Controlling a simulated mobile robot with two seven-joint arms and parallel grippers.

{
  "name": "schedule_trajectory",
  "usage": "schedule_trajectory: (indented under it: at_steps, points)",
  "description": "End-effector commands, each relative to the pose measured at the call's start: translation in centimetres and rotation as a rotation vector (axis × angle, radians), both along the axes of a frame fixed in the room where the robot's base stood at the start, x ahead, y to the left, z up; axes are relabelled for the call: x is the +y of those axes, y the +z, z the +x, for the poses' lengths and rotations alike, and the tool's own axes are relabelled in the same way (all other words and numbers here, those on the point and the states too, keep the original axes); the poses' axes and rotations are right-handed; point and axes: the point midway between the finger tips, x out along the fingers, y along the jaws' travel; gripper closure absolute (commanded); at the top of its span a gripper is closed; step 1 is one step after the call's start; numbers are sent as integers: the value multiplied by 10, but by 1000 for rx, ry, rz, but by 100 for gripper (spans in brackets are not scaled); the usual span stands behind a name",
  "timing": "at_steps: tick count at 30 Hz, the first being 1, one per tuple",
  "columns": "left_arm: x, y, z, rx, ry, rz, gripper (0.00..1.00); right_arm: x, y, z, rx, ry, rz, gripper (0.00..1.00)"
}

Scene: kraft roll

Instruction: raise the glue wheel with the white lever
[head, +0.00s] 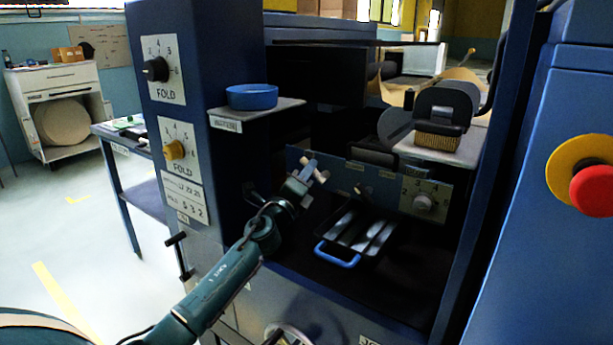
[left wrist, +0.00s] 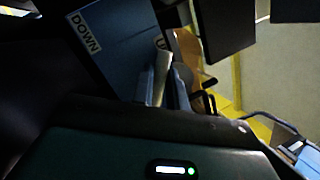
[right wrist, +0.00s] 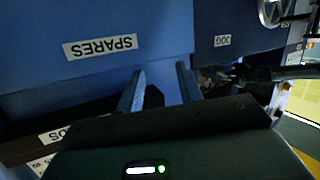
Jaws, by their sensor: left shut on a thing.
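The white lever (head: 322,177) sticks out from the panel inside the blue machine. My left gripper (head: 307,182) reaches it from the lower left and is shut on it. In the left wrist view the pale lever (left wrist: 162,72) stands between the two fingers, in front of a blue plate marked DOWN (left wrist: 84,33), with another label partly hidden behind it. I cannot make out the glue wheel for certain in the dark interior. My right gripper (right wrist: 160,90) is open and empty, facing a blue panel marked SPARES; it is outside the head view.
A dark tray with a blue handle (head: 338,254) lies right of my left gripper. A numbered dial (head: 424,203) is behind it. A blue dish (head: 252,96) sits on a shelf above. A red emergency button (head: 594,190) is at the far right.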

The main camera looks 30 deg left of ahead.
Motion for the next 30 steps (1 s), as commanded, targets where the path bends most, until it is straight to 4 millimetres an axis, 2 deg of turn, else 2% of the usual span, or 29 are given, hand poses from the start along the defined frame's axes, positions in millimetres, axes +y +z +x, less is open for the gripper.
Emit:
schedule_trajectory:
  at_steps: [13, 14, 21, 30]
  points:
    - [-1, 1, 0, -1, -1, 16, 100, 0, 0, 0, -7, 1, 2, 64]
    - [-1, 1, 0, -1, -1, 16, 84, 0, 0, 0, -6, 1, 1, 64]
    - [0, 1, 0, -1, -1, 13, 64, 1, -1, 0, -4, 2, 1, 64]
    - [0, -1, -2, 0, -1, 11, 63, 1, -1, 0, -3, 2, 0, 64]
